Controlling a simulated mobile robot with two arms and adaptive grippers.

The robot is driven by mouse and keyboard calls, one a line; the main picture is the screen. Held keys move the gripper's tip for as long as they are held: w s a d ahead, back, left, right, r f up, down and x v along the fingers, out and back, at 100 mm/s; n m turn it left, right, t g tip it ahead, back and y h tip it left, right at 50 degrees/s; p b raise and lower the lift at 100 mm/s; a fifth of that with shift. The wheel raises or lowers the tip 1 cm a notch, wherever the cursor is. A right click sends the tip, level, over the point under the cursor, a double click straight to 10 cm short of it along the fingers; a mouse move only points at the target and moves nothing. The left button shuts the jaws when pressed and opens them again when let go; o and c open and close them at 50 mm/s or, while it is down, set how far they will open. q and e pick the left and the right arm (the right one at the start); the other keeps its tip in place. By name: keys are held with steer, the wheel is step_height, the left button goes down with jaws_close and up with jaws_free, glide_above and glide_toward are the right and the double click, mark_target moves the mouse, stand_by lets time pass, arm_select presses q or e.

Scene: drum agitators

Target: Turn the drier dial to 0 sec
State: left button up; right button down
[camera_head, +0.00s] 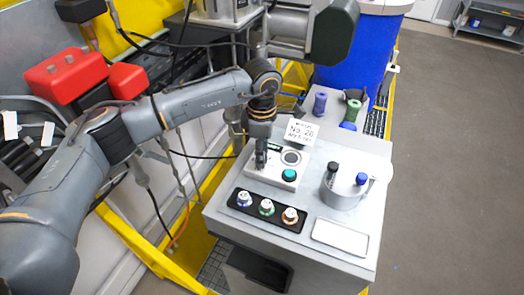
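A light grey control box (276,184) sits on the grey cart top. It has a teal button (289,175) and a round grey disc (292,157) in a pale ring. I cannot tell for sure which part is the drier dial, and no 0 sec mark can be read. My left gripper (261,164) points down over the left part of the box, beside the disc and button. It hides what lies under it. Its fingertips look close together and low at the box; whether they hold anything is unclear. My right gripper is not in view.
A small white sign (301,132) stands behind the box. In front are a black strip with several round white-topped items (267,208) and a white tray (340,237). A grey round holder (342,194) with dark and blue pieces stands right. A blue drum (355,60) stands behind.

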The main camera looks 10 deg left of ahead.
arm_select(q)
jaws_close()
steer(key=shift+f+n+b, duration=0.15)
steer(key=shift+n+b, duration=0.55)
steer(key=shift+b, duration=0.35)
steer(key=n+b, duration=0.3)
steer(key=shift+b, duration=0.35)
steer(key=n+b, duration=0.3)
steer(key=n, duration=0.1)
steer(key=shift+r+n+b, duration=0.2)
steer(key=shift+n+b, duration=0.85)
steer(key=shift+n, duration=0.75)
